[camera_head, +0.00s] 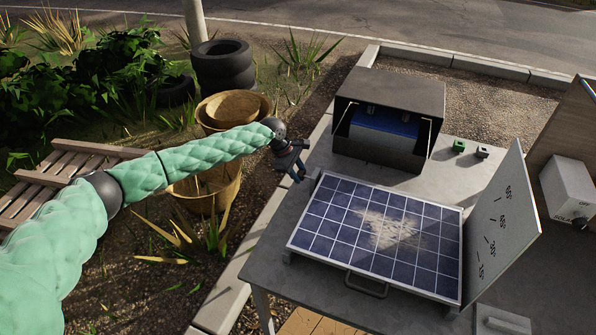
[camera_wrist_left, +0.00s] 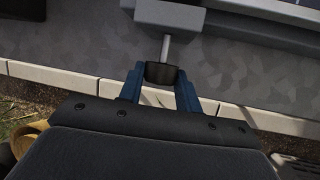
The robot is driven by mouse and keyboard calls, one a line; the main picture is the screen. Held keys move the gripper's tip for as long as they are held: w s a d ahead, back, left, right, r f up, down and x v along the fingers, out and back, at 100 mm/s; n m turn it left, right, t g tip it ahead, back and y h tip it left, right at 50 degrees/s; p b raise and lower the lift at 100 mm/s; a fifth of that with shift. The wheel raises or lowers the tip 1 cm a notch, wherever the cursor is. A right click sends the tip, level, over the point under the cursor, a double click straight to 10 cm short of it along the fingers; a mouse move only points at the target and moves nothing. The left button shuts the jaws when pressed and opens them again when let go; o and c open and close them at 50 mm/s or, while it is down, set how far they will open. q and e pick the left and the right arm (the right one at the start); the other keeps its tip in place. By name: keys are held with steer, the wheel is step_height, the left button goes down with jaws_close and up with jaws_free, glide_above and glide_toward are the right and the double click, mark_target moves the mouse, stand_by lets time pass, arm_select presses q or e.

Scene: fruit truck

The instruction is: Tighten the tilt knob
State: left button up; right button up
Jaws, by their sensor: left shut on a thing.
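My left gripper (camera_head: 299,172) reaches in from the left to the far left corner of the tilted solar panel (camera_head: 335,235). In the left wrist view, its two blue fingers (camera_wrist_left: 161,88) are shut on the black tilt knob (camera_wrist_left: 161,73), one on each side. The knob sits on a thin metal shaft (camera_wrist_left: 165,46) that runs into a grey block (camera_wrist_left: 168,16). In the head view the gripper largely hides the knob. The panel has a pale dusty patch in its middle. My right gripper is not in view.
An upright angle-scale board (camera_head: 505,220) stands at the panel's right edge. An open dark box (camera_head: 388,115) sits behind the panel, with small green and grey blocks (camera_head: 459,146) beside it. A light box (camera_head: 568,190) is at the far right. Baskets (camera_head: 232,108) and tyres (camera_head: 223,65) stand beyond my left arm.

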arm_select(q)
steer(key=shift+s+t, duration=0.15)
steer(key=shift+t, duration=0.15)
steer(key=shift+s+t+h+p, duration=0.1)
steer(key=shift+t+h+p, duration=0.2)
steer(key=shift+t+p, duration=0.25)
steer(key=shift+f+m+t, duration=0.1)
steer(key=shift+m+t, duration=0.3)
steer(key=shift+t, duration=0.15)
steer(key=shift+s+t+h, duration=0.1)
steer(key=shift+t+h, duration=0.4)
steer(key=shift+t, duration=0.2)
steer(key=shift+f+t, duration=0.1)
steer(key=shift+t, duration=0.3)
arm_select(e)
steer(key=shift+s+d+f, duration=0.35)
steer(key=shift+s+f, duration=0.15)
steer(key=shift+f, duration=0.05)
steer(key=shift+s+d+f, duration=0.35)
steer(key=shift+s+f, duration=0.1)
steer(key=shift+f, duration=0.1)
arm_select(q)
steer(key=shift+m, duration=0.3)
steer(key=shift+h, duration=0.3)
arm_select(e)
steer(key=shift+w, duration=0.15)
